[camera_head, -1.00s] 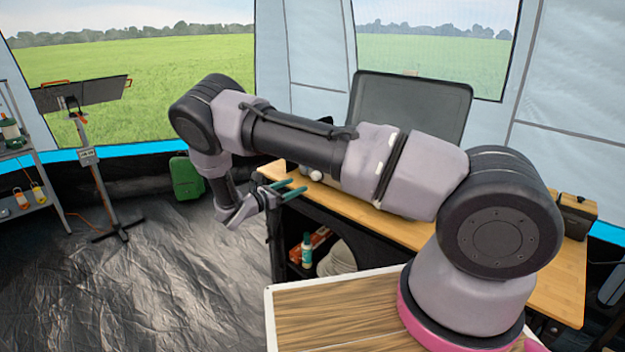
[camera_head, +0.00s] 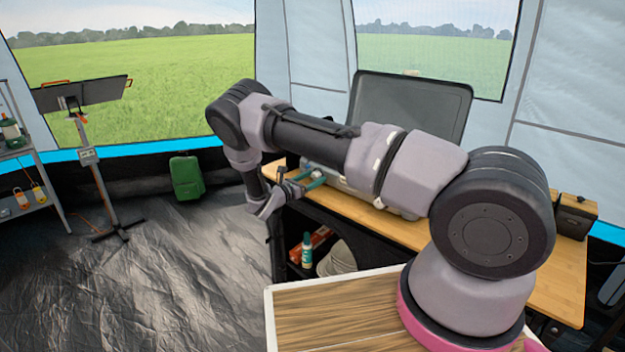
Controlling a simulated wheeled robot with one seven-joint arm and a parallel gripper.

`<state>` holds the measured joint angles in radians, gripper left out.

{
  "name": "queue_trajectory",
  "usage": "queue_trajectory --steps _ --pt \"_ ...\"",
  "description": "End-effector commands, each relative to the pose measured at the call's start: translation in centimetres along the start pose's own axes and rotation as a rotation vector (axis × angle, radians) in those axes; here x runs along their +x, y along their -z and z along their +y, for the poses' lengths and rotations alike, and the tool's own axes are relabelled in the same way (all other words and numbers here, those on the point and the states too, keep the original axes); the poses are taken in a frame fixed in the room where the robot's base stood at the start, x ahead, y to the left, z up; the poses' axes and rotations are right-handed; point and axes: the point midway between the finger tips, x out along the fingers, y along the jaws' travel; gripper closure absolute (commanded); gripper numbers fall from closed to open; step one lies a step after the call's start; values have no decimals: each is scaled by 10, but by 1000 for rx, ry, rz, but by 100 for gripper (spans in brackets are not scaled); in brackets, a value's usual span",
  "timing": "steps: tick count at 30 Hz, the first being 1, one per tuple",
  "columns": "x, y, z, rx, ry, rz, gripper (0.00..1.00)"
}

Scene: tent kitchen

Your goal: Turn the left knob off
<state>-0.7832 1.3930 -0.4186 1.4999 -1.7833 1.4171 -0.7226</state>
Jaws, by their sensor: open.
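The camping stove (camera_head: 412,100) stands on the wooden table with its dark lid raised. My arm crosses in front of it and hides most of its body and front. My gripper (camera_head: 316,177) is at the left front end of the stove, with its teal fingers open and pointing right toward the stove's front. I see nothing between the fingers. The left knob cannot be made out clearly behind the fingers and arm. Whether a finger touches it, and how it is turned, I cannot tell.
The wooden table (camera_head: 415,234) has a dark shelf below, holding a green bottle (camera_head: 307,250) and a red box. A green case (camera_head: 187,177) and a panel stand are at the left. The floor between is clear.

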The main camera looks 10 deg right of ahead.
Motion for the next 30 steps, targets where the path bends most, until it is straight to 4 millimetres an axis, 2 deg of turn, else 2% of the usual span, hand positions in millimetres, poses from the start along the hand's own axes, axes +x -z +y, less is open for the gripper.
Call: queue_trajectory --steps 5,11,20,30 --pt "0 0 0 0 0 0 27" --pt "0 0 0 0 0 0 100" --pt "-1 0 0 23 0 0 100" --pt "-1 0 1 216 -1 -1 100"
